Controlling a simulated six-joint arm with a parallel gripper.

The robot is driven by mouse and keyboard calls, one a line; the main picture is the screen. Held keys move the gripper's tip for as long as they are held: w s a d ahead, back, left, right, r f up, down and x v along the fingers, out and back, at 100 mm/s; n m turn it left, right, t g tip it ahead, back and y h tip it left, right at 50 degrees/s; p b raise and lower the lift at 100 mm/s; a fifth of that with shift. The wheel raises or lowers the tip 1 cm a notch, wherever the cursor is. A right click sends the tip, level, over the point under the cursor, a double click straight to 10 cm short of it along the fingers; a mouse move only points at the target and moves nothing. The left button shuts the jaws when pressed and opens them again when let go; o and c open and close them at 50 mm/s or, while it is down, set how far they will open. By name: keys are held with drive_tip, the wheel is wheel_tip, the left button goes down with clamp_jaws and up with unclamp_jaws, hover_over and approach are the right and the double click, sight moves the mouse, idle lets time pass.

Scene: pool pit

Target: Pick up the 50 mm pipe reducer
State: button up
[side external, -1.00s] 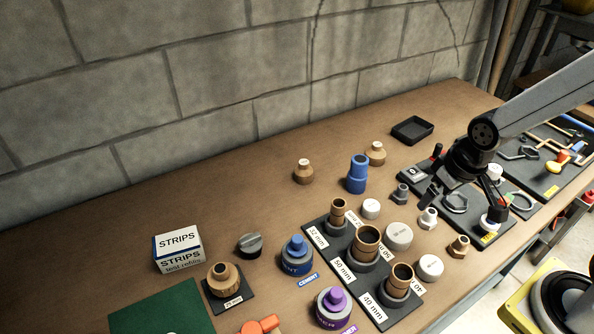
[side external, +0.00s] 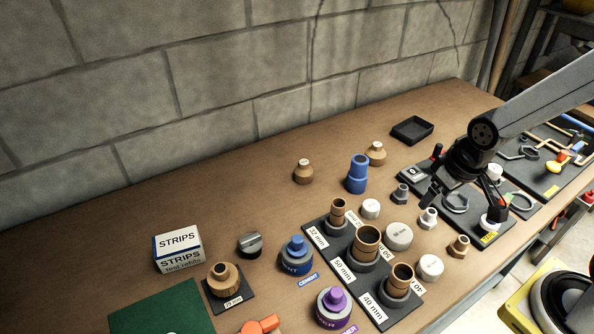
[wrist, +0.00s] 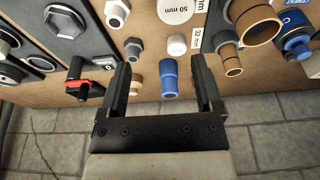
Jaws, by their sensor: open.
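A blue stepped fitting (side external: 357,175), narrower at the top, stands upright on the bench; it is the clearest reducer shape. No size mark shows on it, so I cannot confirm that it is the 50 mm one. In the wrist view the blue fitting (wrist: 170,78) appears between the two fingers, beyond their tips and touching neither. My gripper (wrist: 161,64) is open and empty. In the side view my gripper (side external: 466,198) hangs over the dark tool mat, to the right of the blue fitting and apart from it.
Brown fittings (side external: 303,172) and (side external: 376,153) stand near the blue one. A grey fitting (side external: 401,194), a white fitting (side external: 428,218) and white caps (side external: 399,236) are close by. A labelled rack (side external: 313,231) holds brown pipe stubs. A black tray (side external: 412,130) lies behind.

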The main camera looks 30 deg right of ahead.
drive_tip(key=m+y, duration=0.9)
drive_tip(key=m, duration=1.1)
approach(377, 144)
drive_tip(key=s+a+f, duration=0.1)
drive_tip(key=a, duration=0.1)
drive_tip(key=s+a+f, duration=0.1)
drive_tip(key=s+a, duration=0.2)
drive_tip(key=a, duration=0.2)
drive_tip(key=shift+s+f, duration=0.35)
drive_tip(key=shift+f, duration=0.05)
drive_tip(key=w+d+m+t+y, duration=0.1)
drive_tip(key=w+d+f+m+t, duration=0.1)
drive_tip(key=d, duration=0.1)
drive_tip(key=d+m+y, duration=0.1)
drive_tip(key=d, duration=0.1)
drive_tip(key=shift+w+f+t+y, duration=0.25)
drive_tip(key=shift+w+t+y, duration=0.05)
drive_tip(key=shift+w+t, duration=0.1)
drive_tip(key=shift+w+d+m+t+y, duration=0.2)
drive_tip(key=shift+d+m+t+y, duration=0.15)
drive_tip(key=shift+d+m, duration=0.2)
drive_tip(key=shift+f+x, duration=0.2)
drive_tip(key=shift+x, duration=3.7)
drive_tip(key=shift+w+d, duration=0.1)
drive_tip(key=shift+d, duration=0.05)
clamp_jaws()
